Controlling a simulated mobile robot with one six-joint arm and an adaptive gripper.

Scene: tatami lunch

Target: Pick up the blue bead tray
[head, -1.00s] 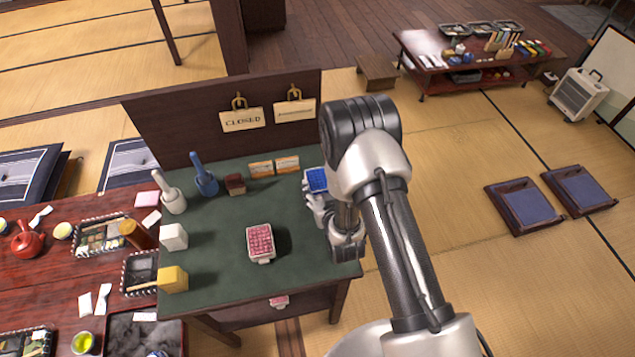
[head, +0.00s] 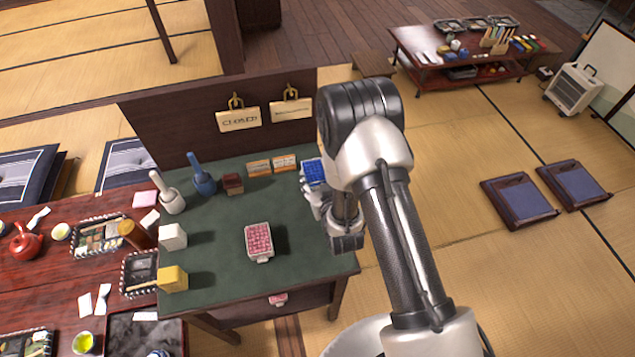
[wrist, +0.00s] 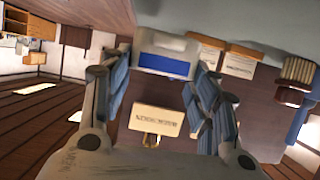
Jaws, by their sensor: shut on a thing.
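The blue bead tray (head: 314,172) is a small white-rimmed tray with a blue filling, at the right end of the green-topped counter (head: 210,245). My gripper (head: 312,192) is shut on it. In the wrist view the tray (wrist: 165,66) sits between the tips of my two fingers (wrist: 162,82), which have blue pads. Whether the tray is clear of the counter top I cannot tell. My arm hides the counter's right edge behind the gripper.
A pink bead tray (head: 259,241) lies mid-counter. A dark panel with hanging signs (head: 239,120) rises behind.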

